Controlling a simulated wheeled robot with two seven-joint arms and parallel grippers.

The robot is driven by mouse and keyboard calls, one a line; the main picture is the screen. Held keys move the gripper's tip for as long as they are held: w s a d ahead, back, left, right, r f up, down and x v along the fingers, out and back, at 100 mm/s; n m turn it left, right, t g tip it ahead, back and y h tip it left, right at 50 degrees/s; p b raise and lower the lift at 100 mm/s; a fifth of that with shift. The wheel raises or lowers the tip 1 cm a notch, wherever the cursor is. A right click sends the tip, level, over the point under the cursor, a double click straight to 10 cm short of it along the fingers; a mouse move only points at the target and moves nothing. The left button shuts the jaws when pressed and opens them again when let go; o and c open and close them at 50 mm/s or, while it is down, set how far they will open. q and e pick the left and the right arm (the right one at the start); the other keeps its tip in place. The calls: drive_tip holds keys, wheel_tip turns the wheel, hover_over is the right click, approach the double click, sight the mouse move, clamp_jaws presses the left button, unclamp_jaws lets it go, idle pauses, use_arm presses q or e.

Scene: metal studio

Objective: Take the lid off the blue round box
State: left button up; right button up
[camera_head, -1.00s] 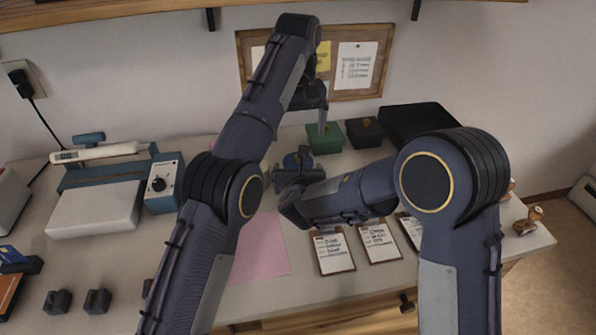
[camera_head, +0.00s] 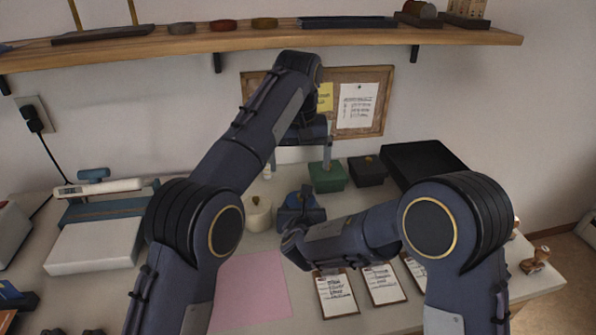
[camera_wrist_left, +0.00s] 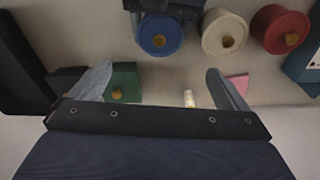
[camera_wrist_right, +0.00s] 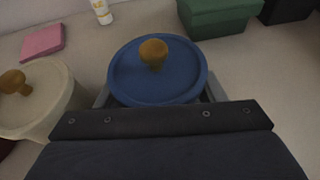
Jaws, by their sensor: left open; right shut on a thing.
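The blue round box (camera_head: 301,214) stands on the table in the middle of the head view. Its blue lid, with a brown knob, is on it in the right wrist view (camera_wrist_right: 165,78). My right gripper (camera_wrist_right: 158,92) is shut on the box, with one finger at each side below the lid rim. My left gripper (camera_head: 300,160) is open and empty above the table, behind the box in the head view. In the left wrist view the blue round box (camera_wrist_left: 158,37) lies beyond and between the open fingertips (camera_wrist_left: 158,66).
A cream round box (camera_head: 257,215) stands left of the blue one; a red round box (camera_wrist_left: 280,32) is beyond it. A green box (camera_head: 327,178) and a dark box (camera_head: 367,171) stand behind. A pink sheet (camera_head: 252,288) lies in front. A shelf (camera_head: 240,40) hangs above.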

use_arm(q)
wheel_tip(320, 180, down, 10)
drive_tip(key=m+t, duration=0.2)
drive_tip(key=shift+d+m, duration=0.1)
drive_tip(key=shift+m, duration=0.3)
idle(0.4)
drive_tip(key=c, duration=1.2)
drive_tip(key=shift+r, duration=0.25)
drive_tip(key=shift+r, duration=0.95)
